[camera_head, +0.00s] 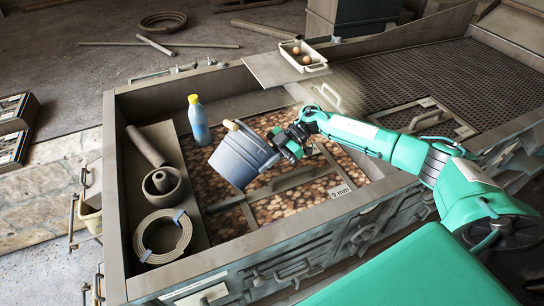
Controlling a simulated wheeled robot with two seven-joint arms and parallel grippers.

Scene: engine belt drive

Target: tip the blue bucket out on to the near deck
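The bucket is over the near deck (284,180), which is covered with brown rounded pieces and carries a "9 mm" label. The bucket's inside is mostly hidden. My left gripper is not in view.
A blue bottle (199,122) stands behind the bucket. A coiled belt (162,237) and a grey cylinder part (163,185) lie on the left ledge. A tray with round brown items (303,57) is at the back. A dark mesh deck (450,80) lies at the right.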

